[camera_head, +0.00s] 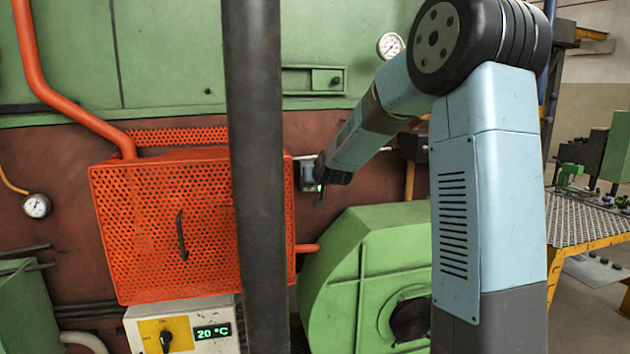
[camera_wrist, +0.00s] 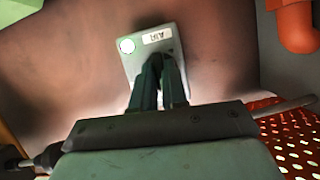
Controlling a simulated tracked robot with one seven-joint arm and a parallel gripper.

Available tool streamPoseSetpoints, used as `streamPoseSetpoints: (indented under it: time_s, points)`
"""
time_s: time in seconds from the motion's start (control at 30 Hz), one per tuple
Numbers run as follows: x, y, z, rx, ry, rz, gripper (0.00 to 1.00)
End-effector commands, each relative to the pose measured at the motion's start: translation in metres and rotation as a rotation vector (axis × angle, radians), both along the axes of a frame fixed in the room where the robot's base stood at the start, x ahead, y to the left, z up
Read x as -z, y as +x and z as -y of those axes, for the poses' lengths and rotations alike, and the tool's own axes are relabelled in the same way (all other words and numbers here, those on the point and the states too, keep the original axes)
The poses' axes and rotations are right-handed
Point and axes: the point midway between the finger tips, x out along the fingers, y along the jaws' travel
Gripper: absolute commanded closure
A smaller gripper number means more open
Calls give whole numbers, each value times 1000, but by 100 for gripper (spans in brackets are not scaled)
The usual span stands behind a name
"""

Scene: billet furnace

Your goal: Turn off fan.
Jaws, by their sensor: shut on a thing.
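A small grey switch box (camera_head: 308,176) is on the red-brown furnace wall, right of the orange perforated guard. In the wrist view its plate (camera_wrist: 136,62) carries an upside-down "AIR" label and a bright round lamp (camera_wrist: 127,46) with a greenish rim. My gripper (camera_head: 321,196) is at this box. In the wrist view its two dark green fingers (camera_wrist: 160,60) are close together against the plate, shut on the switch. The fingers hide the held part, so its position cannot be told. The green fan housing (camera_head: 365,262) stands below and to the right.
A dark vertical post (camera_head: 256,120) stands in front, left of my arm. The orange perforated guard (camera_head: 165,225) and a control box (camera_head: 185,328) reading 20 °C are to the left. An orange pipe (camera_wrist: 298,26) shows near my gripper. A slatted table (camera_head: 590,220) is at right.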

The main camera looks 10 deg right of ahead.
Motion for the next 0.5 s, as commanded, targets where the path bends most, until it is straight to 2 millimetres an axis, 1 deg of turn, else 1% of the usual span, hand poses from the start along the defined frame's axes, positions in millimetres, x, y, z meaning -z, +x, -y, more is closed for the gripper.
streamPoseSetpoints:
  time_s: [0.03, 0.5]
  points:
    - [5, -1, -1, -1, -11, -11, 100]
    - [6, -1, -1, -1, -89, -12, 100]
